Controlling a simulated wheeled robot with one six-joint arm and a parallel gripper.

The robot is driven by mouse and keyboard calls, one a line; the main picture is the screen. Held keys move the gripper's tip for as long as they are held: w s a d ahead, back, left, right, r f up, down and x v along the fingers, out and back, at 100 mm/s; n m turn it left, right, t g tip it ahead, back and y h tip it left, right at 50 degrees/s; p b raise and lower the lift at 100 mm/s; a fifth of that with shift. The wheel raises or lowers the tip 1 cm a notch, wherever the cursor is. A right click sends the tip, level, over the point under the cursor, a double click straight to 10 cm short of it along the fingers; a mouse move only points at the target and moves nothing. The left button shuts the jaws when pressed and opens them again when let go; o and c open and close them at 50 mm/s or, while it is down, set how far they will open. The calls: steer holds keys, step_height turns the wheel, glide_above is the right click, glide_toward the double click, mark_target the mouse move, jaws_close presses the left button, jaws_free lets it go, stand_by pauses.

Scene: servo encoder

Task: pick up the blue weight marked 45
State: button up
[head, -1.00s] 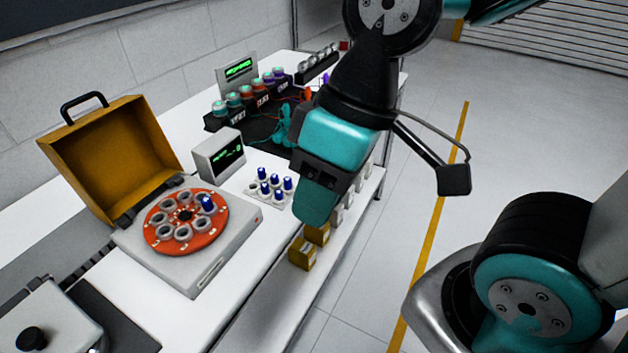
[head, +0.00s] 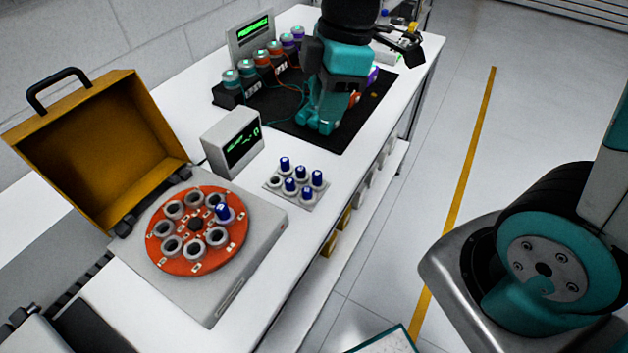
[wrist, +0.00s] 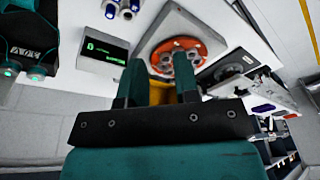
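Several blue-topped weights (head: 289,185) stand upright in a small light rack on the white bench in the head view. Another blue weight (head: 222,212) sits in a cup of the orange-red carousel (head: 160,228). I cannot read any number on them, so I cannot tell which is marked 45. My gripper (head: 316,124) is over the black mat, behind the rack and apart from the weights. In the wrist view its two fingers (wrist: 160,62) stand apart with nothing between them. Blue tops (wrist: 110,11) show at that view's top edge.
A small display (head: 232,140) stands left of the rack. The yellow case lid (head: 95,150) is open behind the carousel. Jars (head: 247,70) on black stands line the mat (head: 345,135) beside my gripper. White bench between mat and rack is clear.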

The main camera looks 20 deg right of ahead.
steer(key=w+d+f+n+h, duration=0.1)
steer(key=w+d+f+n, duration=0.25)
steer(key=w+f, duration=0.25)
steer(key=n+p, duration=0.1)
glide_above(317, 174)
steer(key=d, duration=0.1)
step_height(317, 174, down, 10)
steer(key=shift+w+d+f, duration=0.1)
steer(key=shift+f, duration=0.1)
steer(key=shift+a+f+p, duration=0.2)
steer(key=shift+f+p, duration=0.15)
steer(key=shift+f, duration=0.65)
steer(key=shift+a+f+p, duration=0.15)
steer(key=shift+f+p, duration=0.2)
steer(key=shift+f, duration=0.65)
steer(key=shift+a+f+p, duration=0.2)
steer(key=shift+f+p, duration=0.15)
steer(key=shift+f, duration=0.65)
jaws_close()
